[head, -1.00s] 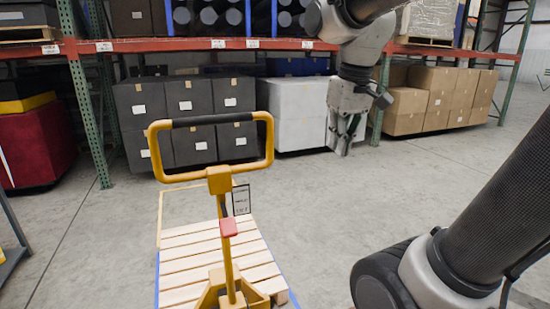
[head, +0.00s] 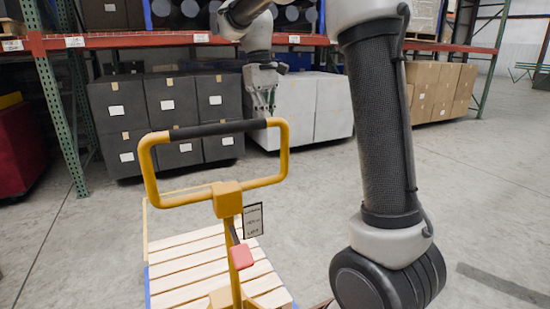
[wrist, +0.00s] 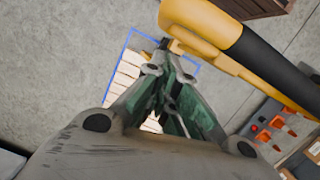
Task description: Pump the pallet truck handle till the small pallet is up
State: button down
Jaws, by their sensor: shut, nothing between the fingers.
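The pallet truck's yellow loop handle (head: 281,160) stands in the middle of the head view, with a black grip (head: 205,130) along its top and a red lever (head: 242,257) lower on the shaft. The small wooden pallet (head: 190,262) lies low behind the shaft; its height above the floor is hard to tell. My gripper (head: 263,108) is shut and empty, pointing down just beyond the handle's upper right corner. In the wrist view, the fingers (wrist: 167,62) are beside the yellow handle (wrist: 195,18) and its black grip (wrist: 265,60); contact is unclear.
A rack with an orange beam (head: 150,41) runs across the back, above dark boxes (head: 121,105) and white boxes (head: 332,100). Brown cartons (head: 438,90) stand at right. The concrete floor (head: 480,190) at right is open.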

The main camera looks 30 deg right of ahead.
aim_at(281, 167)
jog(key=shift+s+d+f, duration=0.2)
jog(key=shift+s+f, duration=0.8)
jog(key=shift+f, duration=0.6)
jog(key=shift+s+d+f, duration=0.2)
jog(key=shift+s+f, duration=0.75)
jog(key=shift+f, duration=0.65)
jog(key=shift+s+d+f, duration=0.2)
jog(key=shift+s+f, duration=0.8)
jog(key=shift+f, duration=0.6)
jog(key=shift+s, duration=0.1)
